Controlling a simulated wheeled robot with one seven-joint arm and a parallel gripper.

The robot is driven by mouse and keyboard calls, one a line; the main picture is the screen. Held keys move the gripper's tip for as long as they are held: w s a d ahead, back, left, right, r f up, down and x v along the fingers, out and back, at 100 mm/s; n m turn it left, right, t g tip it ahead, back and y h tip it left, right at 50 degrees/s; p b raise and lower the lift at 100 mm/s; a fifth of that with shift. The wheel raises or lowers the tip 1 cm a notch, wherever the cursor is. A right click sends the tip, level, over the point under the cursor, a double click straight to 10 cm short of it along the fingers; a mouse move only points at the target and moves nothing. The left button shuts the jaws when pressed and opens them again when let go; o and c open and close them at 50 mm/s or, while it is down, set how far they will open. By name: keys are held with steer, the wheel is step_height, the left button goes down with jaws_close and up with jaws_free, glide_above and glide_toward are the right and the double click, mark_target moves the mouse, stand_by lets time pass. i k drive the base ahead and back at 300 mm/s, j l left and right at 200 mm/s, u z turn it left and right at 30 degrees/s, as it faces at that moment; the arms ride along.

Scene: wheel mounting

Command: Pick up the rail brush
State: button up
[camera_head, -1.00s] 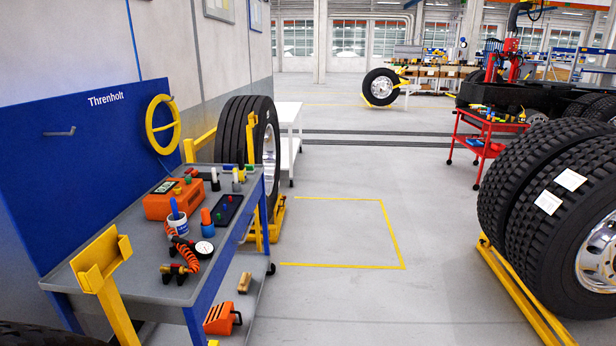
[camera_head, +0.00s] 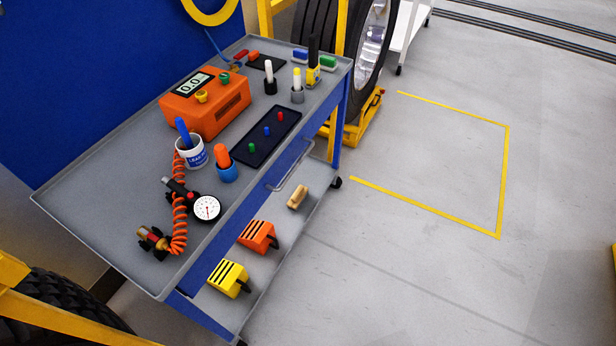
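A small tan, wooden-looking piece (camera_head: 298,197) lies on the lower shelf (camera_head: 318,178) of the grey and blue cart, near its outer edge. It looks like the rail brush, but its bristles cannot be made out. It is apart from the orange block (camera_head: 258,236) and the yellow block (camera_head: 229,279), both black-striped, on the same shelf. My gripper is not in view.
The cart's top tray (camera_head: 95,192) holds an orange meter box (camera_head: 205,102), a white cup (camera_head: 191,152), a pressure gauge (camera_head: 207,208) with a coiled hose, and a dark mat (camera_head: 266,136). A truck wheel (camera_head: 318,40) stands behind. Floor at right is clear.

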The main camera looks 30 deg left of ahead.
mark_target(294, 204)
steer(key=i+l+u, duration=0.1)
steer(key=i+u, duration=0.3)
steer(key=i+l+u, duration=0.2)
steer(key=i+u, duration=0.15)
steer(key=i+l+u, duration=1.05)
steer(key=l+u, duration=0.2)
steer(key=i+l+u, duration=0.15)
steer(key=l+u, duration=0.3)
steer(key=l, duration=0.2)
steer(key=l+u, duration=0.45)
steer(key=l, duration=0.15)
steer(key=l+u, duration=0.45)
steer(key=l, duration=0.2)
steer(key=l+u, duration=0.1)
steer(key=l, duration=0.25)
steer(key=k+l+u, duration=0.1)
steer(key=l, duration=0.25)
